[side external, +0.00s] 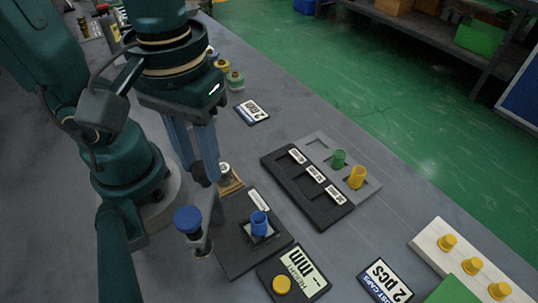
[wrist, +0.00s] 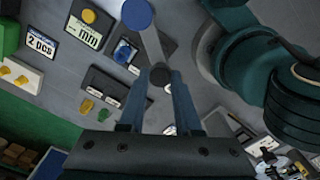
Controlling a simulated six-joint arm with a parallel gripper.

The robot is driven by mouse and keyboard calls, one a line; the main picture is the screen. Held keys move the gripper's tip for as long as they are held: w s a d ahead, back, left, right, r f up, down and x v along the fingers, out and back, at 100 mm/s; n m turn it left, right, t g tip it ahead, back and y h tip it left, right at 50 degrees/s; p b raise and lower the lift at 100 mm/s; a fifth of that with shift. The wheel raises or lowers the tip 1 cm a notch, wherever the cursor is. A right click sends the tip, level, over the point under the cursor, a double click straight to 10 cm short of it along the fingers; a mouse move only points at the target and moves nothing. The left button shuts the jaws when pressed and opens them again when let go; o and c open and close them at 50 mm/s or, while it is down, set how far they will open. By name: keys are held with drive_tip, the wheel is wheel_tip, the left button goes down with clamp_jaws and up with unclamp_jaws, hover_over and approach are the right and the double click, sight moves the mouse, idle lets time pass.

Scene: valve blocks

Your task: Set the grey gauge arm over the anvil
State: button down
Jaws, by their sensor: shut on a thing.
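The grey gauge arm (wrist: 150,46) has a blue round head (wrist: 137,14) at one end and a dark knob (wrist: 160,76) at the other. My gripper (wrist: 160,90) is shut on the dark knob. In the side view my gripper (side external: 204,180) is at the left edge of the dark gauge base (side external: 235,262), and the blue head (side external: 187,219) stands off to its left. A blue cup-shaped part (side external: 259,223) stands on a pale-edged square on the base, apart from the head. The anvil surface under this part is mostly hidden.
A height display (side external: 307,268) with a yellow button is in front of the base. A dark labelled tray (side external: 318,203) and a grey tray (side external: 320,143) with green and yellow parts lie to the right. A white block (side external: 438,236) holds several yellow caps. Open grey table lies between them.

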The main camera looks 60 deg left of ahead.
drive_tip(key=n, duration=0.7)
drive_tip(key=shift+n, duration=0.4)
drive_tip(key=n, duration=0.3)
drive_tip(key=shift+n, duration=2.1)
drive_tip(key=c, duration=0.6)
unclamp_jaws()
drive_tip(key=shift+r, duration=0.15)
drive_tip(key=shift+r, duration=2.45)
